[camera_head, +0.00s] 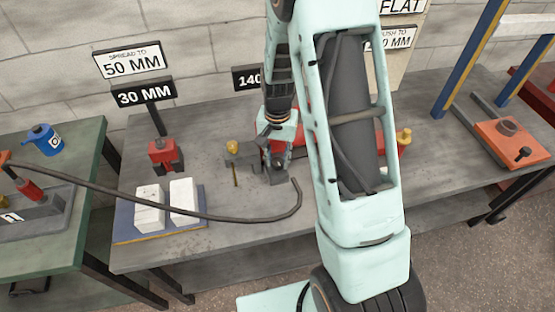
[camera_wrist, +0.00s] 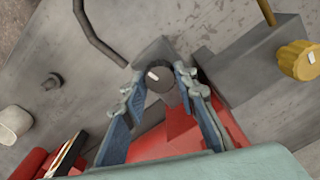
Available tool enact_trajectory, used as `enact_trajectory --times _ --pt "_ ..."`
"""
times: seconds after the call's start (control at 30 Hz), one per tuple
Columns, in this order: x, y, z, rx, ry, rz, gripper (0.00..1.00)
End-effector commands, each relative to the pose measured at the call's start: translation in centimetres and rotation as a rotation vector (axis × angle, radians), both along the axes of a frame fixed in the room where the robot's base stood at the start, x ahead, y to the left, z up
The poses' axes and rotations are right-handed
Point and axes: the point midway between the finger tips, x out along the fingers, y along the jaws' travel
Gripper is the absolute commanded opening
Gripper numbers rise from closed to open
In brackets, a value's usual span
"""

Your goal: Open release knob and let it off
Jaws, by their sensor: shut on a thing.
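In the wrist view a dark round knob (camera_wrist: 160,76) with a white mark on its face sits at the end of a grey block, near red parts. My gripper (camera_wrist: 158,84) has its two fingers on either side of this knob, closed on it. In the head view my gripper (camera_head: 277,152) reaches down to the bench beside a grey fixture; the knob is hidden there. A yellow knob (camera_wrist: 298,60), also with a white mark, is on a grey block to the right in the wrist view. No label shows which knob is the release.
A dark hose (camera_head: 240,218) curves across the grey bench (camera_head: 190,245) close to my gripper. White blocks (camera_head: 149,210) lie on a blue tray (camera_head: 160,232) at the left. A red clamp (camera_head: 164,153) stands behind them. Signs reading 50 MM (camera_head: 133,62) and 30 MM (camera_head: 144,95) stand at the back.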

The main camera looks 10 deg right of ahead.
Motion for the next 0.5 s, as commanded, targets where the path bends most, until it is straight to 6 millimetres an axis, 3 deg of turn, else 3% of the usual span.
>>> enact_trajectory --times 0.5 --pt "0.03 0.00 -0.05 0.001 -0.001 0.487 0.02"
